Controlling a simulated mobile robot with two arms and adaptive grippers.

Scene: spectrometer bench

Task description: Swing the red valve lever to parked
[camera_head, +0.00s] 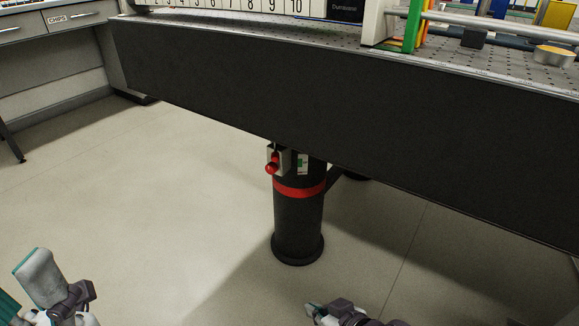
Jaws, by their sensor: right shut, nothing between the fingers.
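The red valve lever (271,169) has a round red knob and sits on a small grey box (285,160) on the dark table leg (298,225), below the bench. Its knob is on the left side of the leg. My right gripper (312,309) is at the bottom edge, shut and empty, below the lever in the picture and apart from it. Part of it is cut off by the frame. My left arm comes in at the bottom left corner; a dark part of what seems to be my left gripper (86,291) shows there, and its fingers cannot be made out.
The bench's deep dark side panel (300,95) overhangs the leg. A red band (300,188) circles the leg below the box. Pale floor (150,200) is clear around the leg. Drawers (55,27) stand at the upper left. A small yellow dish (553,56) sits on the bench top.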

